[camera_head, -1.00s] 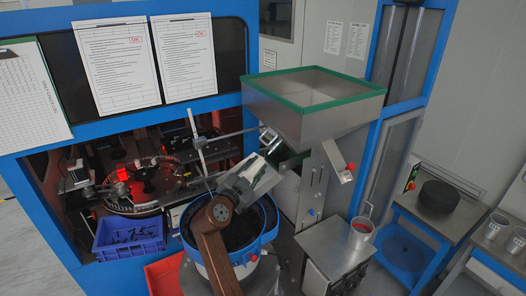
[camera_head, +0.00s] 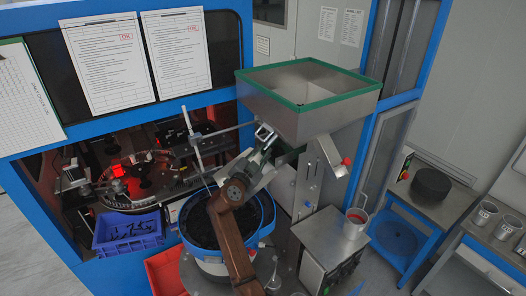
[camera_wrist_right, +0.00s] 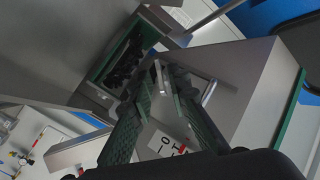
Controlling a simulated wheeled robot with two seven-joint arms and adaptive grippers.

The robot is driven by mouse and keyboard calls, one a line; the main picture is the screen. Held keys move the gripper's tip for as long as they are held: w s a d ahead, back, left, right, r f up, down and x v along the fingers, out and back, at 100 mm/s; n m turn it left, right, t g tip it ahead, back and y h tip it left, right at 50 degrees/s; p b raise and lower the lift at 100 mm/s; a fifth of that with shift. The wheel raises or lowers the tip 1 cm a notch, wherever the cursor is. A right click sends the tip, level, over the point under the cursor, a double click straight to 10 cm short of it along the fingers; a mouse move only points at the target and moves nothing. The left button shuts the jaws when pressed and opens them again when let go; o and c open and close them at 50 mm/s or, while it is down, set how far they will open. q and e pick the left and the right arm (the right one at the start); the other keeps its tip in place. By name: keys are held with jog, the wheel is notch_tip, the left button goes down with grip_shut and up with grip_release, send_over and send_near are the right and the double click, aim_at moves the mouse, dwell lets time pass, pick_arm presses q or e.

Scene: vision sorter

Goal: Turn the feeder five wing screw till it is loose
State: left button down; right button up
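The feeder is a grey metal hopper with a green rim (camera_head: 309,104), standing on a grey column behind a round blue bowl (camera_head: 272,222) of black parts. My right gripper (camera_head: 266,136) is just under the hopper's near left side. In the right wrist view my right gripper's two fingers (camera_wrist_right: 162,88) are apart, close to the feeder's metal. A small pale, bright piece (camera_wrist_right: 158,78) shows between the fingertips; I cannot tell whether it is the wing screw or whether they touch it. Black parts (camera_wrist_right: 126,52) lie in an opening beyond. My left gripper is out of view.
A thin upright rod (camera_head: 193,142) with a crossbar stands left of my right gripper. A blue crate (camera_head: 128,244) and a red bin (camera_head: 165,272) are at the lower left. A metal chute (camera_head: 333,157) is to the right, above a cup (camera_head: 355,222).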

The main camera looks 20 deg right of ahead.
grip_shut()
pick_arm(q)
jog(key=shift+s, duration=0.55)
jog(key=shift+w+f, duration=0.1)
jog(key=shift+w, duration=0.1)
pick_arm(e)
jog(key=shift+a+r+g+b, duration=0.1)
jog(key=shift+g+b, duration=0.35)
jog(key=shift+g, duration=0.05)
jog(key=shift+w+a+r+g+h+b, duration=0.15)
jog(key=shift+g+h+b, duration=0.25)
jog(key=shift+g+b, duration=0.5)
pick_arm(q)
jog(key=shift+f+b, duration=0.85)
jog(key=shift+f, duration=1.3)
pick_arm(e)
jog(key=shift+w+r+n+g+h, duration=0.15)
jog(key=shift+g+h, duration=0.1)
jog(key=shift+g, duration=0.9)
jog(key=shift+w+f+n+g+h, duration=0.1)
jog(key=shift+w+g+h, duration=0.1)
jog(key=shift+g, duration=0.9)
jog(key=shift+w+r+n+g+h, duration=0.15)
jog(key=shift+g+h, duration=0.1)
jog(key=shift+g, duration=0.9)
jog(key=shift+f, duration=0.1)
